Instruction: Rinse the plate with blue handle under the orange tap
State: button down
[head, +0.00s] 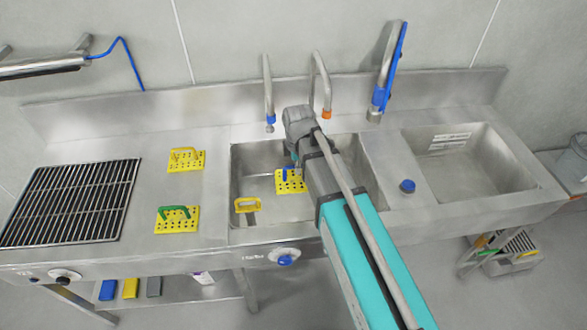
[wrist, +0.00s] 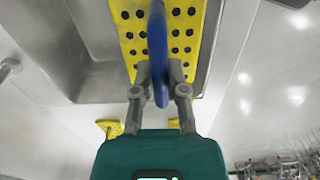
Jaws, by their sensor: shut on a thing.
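The yellow plate with the blue handle (head: 287,185) is a flat perforated piece inside or over the left sink basin (head: 250,158). My gripper (head: 295,160) is shut on the blue handle, seen close in the wrist view (wrist: 157,40), with the yellow plate (wrist: 128,38) beyond the fingers (wrist: 160,78). The orange tap (head: 326,112), a bent spout with an orange ring at its tip, is behind and to the right of the plate in the head view. No water shows from it. My arm hides part of the basin; the plate's height above its floor is unclear.
Another yellow-handled plate (head: 186,155) and a green-handled plate (head: 176,222) lie on the left counter by a black grate (head: 72,203). Blue-tipped taps (head: 269,100) (head: 388,80) flank the orange tap. The right basin (head: 470,165) looks empty.

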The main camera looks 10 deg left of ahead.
jog(key=shift+s+a, duration=0.65)
jog(key=shift+s, duration=0.1)
jog(key=shift+w, duration=0.2)
jog(key=w+d+f+b, duration=0.1)
jog(key=w, duration=0.5)
jog(key=w+d+f+b, duration=0.1)
jog(key=w+d, duration=0.1)
jog(key=w, duration=0.5)
jog(key=shift+d+f+b, duration=0.3)
jog(key=shift+f+b, duration=0.05)
jog(key=shift+b, duration=0.05)
dwell(0.4)
jog(key=shift+w, duration=0.15)
jog(key=shift+s+d+f, duration=0.1)
jog(key=shift+s+d, duration=0.2)
jog(key=shift+d, duration=0.3)
dwell(0.9)
jog(key=shift+s, duration=0.2)
